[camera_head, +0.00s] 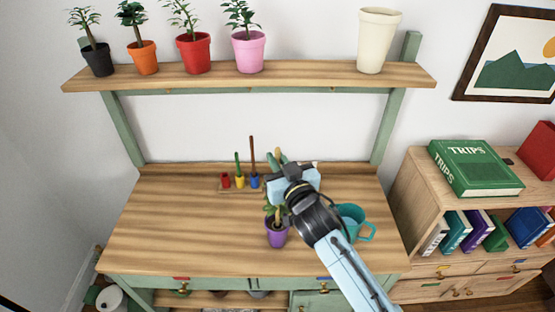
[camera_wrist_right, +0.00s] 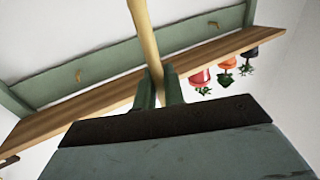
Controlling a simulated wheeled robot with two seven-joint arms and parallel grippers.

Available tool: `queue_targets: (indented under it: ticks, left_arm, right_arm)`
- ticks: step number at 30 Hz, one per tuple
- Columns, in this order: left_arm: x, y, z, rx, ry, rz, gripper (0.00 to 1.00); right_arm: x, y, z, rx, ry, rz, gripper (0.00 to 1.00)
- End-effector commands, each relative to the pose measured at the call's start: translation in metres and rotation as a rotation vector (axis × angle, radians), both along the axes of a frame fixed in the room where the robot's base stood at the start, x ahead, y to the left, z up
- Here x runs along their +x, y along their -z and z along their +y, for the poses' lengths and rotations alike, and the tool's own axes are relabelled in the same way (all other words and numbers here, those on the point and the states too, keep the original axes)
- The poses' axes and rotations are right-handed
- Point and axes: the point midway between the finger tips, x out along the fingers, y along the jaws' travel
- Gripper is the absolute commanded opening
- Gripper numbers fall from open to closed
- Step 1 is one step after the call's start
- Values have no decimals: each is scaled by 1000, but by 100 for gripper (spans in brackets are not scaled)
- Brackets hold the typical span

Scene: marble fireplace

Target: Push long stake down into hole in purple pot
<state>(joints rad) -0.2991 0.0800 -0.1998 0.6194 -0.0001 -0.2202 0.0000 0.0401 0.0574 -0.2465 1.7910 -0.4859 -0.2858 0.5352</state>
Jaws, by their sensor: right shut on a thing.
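The purple pot (camera_head: 277,234) stands upright on the wooden tabletop with a leafy plant in it. Its hole is too small and too covered to make out. My right gripper (camera_head: 277,162) is above and just behind the pot, and its arm covers part of that area. In the right wrist view, the right gripper (camera_wrist_right: 160,90) is shut on the long stake (camera_wrist_right: 145,35), a pale wooden stick. The stake's lower end and whether it touches the pot are hidden. My left gripper is not in view.
A teal watering can (camera_head: 355,222) stands right of the pot. A small rack of coloured tools (camera_head: 240,179) is behind it. A shelf (camera_head: 320,75) above holds several plants and a cream pot (camera_head: 379,42). The left tabletop (camera_head: 180,225) is clear.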

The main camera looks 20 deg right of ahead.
Motion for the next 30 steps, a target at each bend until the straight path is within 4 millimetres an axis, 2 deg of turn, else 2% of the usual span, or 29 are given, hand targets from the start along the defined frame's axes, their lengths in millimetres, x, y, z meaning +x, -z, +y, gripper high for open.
queue_targets:
  ticks: [15, 30]
  left_arm:
    - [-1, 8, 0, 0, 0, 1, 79]
    - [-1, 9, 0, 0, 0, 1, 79]
  right_arm:
    - [0, 11, 0, 0, 0, -1, 0]
    - [0, 14, 0, 0, 0, 0, 0]
